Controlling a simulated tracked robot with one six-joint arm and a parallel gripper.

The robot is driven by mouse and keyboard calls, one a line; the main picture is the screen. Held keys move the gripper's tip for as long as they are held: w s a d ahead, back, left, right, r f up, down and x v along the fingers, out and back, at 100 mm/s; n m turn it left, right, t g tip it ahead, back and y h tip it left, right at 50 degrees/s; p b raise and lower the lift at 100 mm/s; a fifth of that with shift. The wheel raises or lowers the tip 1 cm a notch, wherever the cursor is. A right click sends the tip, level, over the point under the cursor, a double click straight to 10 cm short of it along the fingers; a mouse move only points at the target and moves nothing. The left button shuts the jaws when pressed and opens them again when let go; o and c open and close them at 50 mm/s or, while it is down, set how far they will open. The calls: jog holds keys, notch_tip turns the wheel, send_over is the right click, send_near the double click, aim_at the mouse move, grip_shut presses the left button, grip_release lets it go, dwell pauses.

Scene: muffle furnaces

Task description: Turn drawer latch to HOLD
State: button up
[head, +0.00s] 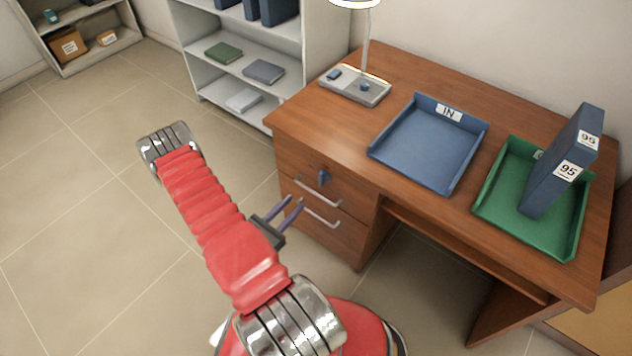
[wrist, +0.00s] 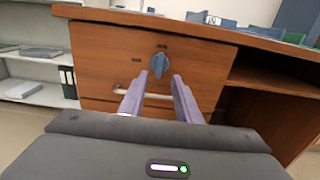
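The drawer latch is a small blue knob (head: 323,177) on the upper drawer front of the wooden desk (head: 400,200). In the wrist view the latch (wrist: 159,65) points about straight up and down, with small dark labels above it and to its left, too small to read. My gripper (head: 293,205) is open, its two purple fingers apart and pointing at the drawer fronts. In the wrist view my gripper (wrist: 158,85) has its fingertips on either side of and below the latch, with nothing between them. I cannot tell the gap to the drawer exactly.
Two metal drawer handles, upper (head: 318,192) and lower (head: 320,217), lie near the fingers. On the desktop are a lamp base (head: 355,86), a blue IN tray (head: 430,145) and a green tray (head: 495,205) holding a blue binder marked 95 (head: 560,165). Floor at left is clear.

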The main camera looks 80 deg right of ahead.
aim_at(319, 177)
jog(key=shift+x, duration=6.55)
jog(key=shift+c, duration=0.2)
grip_shut()
